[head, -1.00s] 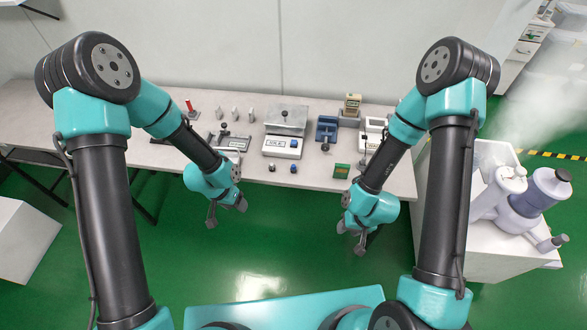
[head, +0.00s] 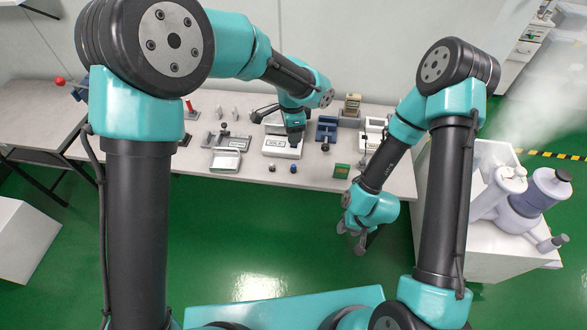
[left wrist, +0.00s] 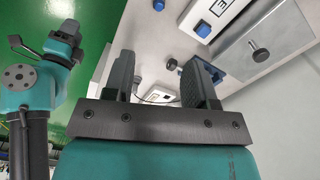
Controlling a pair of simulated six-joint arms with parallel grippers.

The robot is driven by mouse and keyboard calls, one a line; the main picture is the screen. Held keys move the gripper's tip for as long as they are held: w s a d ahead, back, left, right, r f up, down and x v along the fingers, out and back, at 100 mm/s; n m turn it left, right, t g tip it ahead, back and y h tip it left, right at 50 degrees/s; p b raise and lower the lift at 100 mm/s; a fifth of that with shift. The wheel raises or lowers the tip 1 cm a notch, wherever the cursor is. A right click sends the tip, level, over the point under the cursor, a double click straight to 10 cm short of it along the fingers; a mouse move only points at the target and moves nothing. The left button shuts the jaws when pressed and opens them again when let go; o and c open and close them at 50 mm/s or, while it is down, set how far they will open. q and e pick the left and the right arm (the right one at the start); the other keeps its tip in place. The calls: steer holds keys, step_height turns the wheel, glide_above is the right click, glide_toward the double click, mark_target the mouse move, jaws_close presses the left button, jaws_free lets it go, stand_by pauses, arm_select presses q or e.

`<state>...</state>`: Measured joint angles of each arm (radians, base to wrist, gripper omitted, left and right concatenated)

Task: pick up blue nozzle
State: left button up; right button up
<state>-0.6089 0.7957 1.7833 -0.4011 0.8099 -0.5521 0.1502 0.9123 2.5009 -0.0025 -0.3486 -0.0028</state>
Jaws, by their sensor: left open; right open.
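The blue nozzle (head: 293,168) is a small dark-blue piece standing near the front edge of the table, in front of the white scale. In the left wrist view a small blue piece (left wrist: 158,4), likely the same nozzle, shows at the top edge, cut off. My left gripper (head: 295,143) is over the white scale, behind the nozzle, and partly hides the scale's display. Its two fingers (left wrist: 162,76) are apart with nothing between them. My right gripper (head: 360,240) is open and empty, low in front of the table.
The white scale (head: 272,149) has a blue button (left wrist: 203,28) and a metal plate with a black knob (left wrist: 260,52). A blue vise-like fixture (head: 326,129) stands to its right. A small dark knob (head: 272,168) is left of the nozzle; a green block (head: 341,171) is to its right.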

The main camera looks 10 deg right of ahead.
arm_select(q)
steer(key=shift+f, duration=0.1)
glide_toward(294, 166)
steer(key=f, duration=0.5)
steer(key=shift+w+a+f, duration=0.1)
steer(key=shift+a, duration=0.1)
steer(key=shift+d+f, duration=0.15)
steer(key=shift+f, duration=2.45)
jaws_close()
